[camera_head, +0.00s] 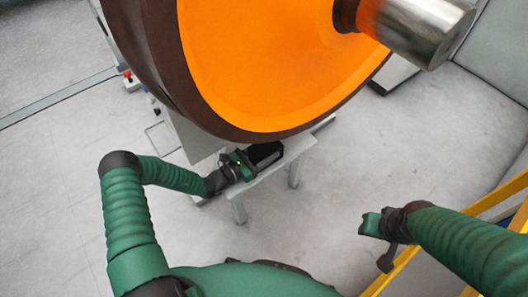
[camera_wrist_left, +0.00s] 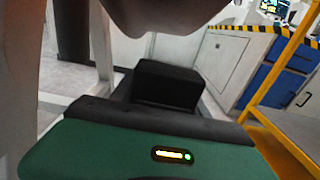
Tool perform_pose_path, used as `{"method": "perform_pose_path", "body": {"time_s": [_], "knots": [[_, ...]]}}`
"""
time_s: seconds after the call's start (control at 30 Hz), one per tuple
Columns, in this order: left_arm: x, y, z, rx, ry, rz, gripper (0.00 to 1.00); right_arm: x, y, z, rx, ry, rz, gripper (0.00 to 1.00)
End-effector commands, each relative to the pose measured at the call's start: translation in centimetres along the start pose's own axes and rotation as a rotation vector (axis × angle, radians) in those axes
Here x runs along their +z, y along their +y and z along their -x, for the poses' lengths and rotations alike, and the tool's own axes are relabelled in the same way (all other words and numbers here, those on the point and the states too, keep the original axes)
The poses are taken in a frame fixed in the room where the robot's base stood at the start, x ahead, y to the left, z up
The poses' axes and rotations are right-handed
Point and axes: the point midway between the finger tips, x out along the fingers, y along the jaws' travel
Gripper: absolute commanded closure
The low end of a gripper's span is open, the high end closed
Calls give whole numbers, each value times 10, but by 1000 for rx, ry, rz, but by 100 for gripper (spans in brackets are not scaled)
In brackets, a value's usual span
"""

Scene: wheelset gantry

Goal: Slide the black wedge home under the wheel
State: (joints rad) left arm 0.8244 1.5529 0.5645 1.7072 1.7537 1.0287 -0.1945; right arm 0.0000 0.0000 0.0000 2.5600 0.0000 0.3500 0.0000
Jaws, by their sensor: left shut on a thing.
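The wheel (camera_head: 255,60) is a large orange disc with a dark brown rim, and it fills the top of the head view. The black wedge (camera_head: 266,152) sits just below the rim's lower edge, over a narrow light-grey bench. My left gripper (camera_head: 248,160) is shut on the wedge's near end. In the left wrist view the wedge (camera_wrist_left: 168,84) extends ahead of my green gripper body, below the dark wheel rim (camera_wrist_left: 180,18). I cannot tell whether wedge and rim touch. My right gripper (camera_head: 378,238) is away at the lower right, its jaw gap unclear.
The grey bench (camera_head: 275,170) stands on legs under the wheel. A shiny metal axle (camera_head: 420,28) juts from the wheel at upper right. Yellow rails (camera_head: 500,195) run along the right, near my right arm. The floor between bench and rails is clear.

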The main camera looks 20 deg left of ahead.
Motion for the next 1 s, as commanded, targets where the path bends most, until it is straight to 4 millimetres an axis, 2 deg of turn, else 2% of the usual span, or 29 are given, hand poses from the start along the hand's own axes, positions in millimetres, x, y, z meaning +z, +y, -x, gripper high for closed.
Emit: {"method": "perform_pose_path", "body": {"time_s": [0.13, 0.17, 0.33, 0.63, 0.73, 0.87, 1.0], "knots": [[0, -1, 0, -1, -1, 1, 100, 0, 0, 0, 0, 0, 0, 64], [0, -1, 0, -1, -1, 1, 43, 0, 0, 0, 0, 0, 0, 64], [0, -1, 0, -1, 0, 1, 22, 0, 0, 0, 0, 0, 0, 64], [-1, -1, 2, -1, 3, 1, 22, 0, 0, 0, 0, 0, 0, 64], [0, 0, 10, 0, 4, 2, 22, -1, 0, 5, 0, 0, 0, 64], [3, 1, 38, 4, 4, 3, 22, -4, 0, 17, 0, 0, 0, 64], [4, 1, 80, 4, 3, 3, 22, -7, 0, 30, 0, 0, 0, 64]]}}
